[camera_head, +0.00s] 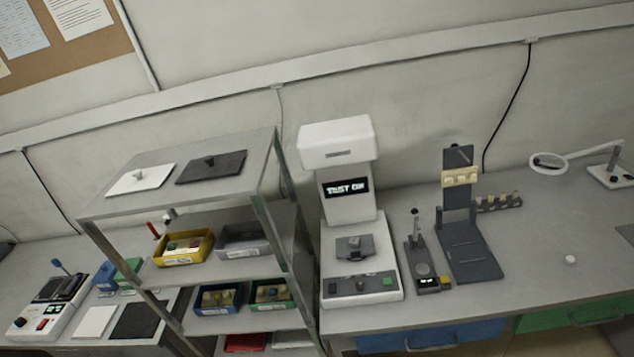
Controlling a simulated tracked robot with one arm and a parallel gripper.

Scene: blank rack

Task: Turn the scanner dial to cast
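The scanner (347,205) appears to be the tall white machine standing on the grey bench, right of the rack. Its dark screen (345,188) reads what looks like "TEST ON". A dark block (355,246) sits on its lower deck. Its front panel has a small dark round control (361,284) in the middle, which may be the dial, with a green button (387,281) to its right and another small control at its left. The markings and the way the dial points are too small to read. My gripper is not in view.
A grey shelf rack (180,190) with a yellow bin (184,260) and other bins stands left of the scanner. Right of it are a small dark device (421,265), a dark stand (470,250) and a ring lamp (548,163). The bench front right is mostly clear.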

